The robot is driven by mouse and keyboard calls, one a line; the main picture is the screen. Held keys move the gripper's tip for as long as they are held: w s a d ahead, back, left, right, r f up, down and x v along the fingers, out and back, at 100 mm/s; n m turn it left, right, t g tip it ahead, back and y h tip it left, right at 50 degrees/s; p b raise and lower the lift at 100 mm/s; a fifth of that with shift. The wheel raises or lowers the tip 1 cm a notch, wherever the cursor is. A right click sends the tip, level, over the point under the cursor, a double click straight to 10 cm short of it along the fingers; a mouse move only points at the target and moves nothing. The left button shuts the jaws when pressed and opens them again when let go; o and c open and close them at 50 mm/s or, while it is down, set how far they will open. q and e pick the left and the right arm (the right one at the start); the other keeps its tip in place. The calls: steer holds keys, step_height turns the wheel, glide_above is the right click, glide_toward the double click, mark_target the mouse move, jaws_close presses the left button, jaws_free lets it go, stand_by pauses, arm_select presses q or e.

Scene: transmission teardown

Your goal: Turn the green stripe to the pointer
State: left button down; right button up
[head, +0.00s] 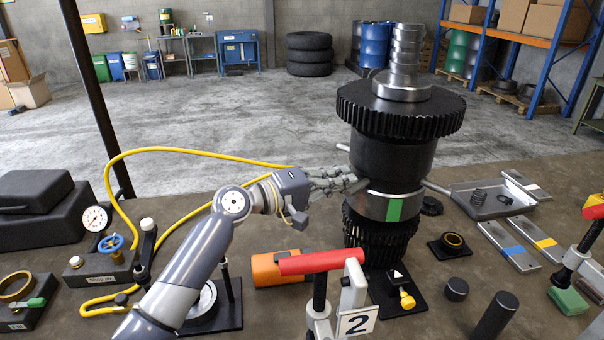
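A tall black gear stack (394,160) stands on the bench. Around it is a silver ring (372,206) with a green stripe (394,210) on its front face. A bar (437,187) sticks out from the ring on the right. A white triangular pointer (397,274) stands on a black base below the ring, and the stripe sits nearly above it. My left gripper (345,181) is at the ring's left side, its fingers close to or touching it. I cannot tell whether they are closed on a bar there. My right gripper is not in view.
A yellow knob (407,300) is beside the pointer. A yellow hose (190,152) loops behind my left arm. A metal tray (490,200) and flat plates (508,245) lie right.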

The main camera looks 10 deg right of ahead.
arm_select(q)
steer(key=shift+s+d, duration=0.4)
steer(key=shift+s, duration=0.45)
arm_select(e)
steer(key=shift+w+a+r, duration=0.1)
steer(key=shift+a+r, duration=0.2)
arm_select(q)
steer(key=shift+s, duration=0.15)
steer(key=shift+p, duration=0.3)
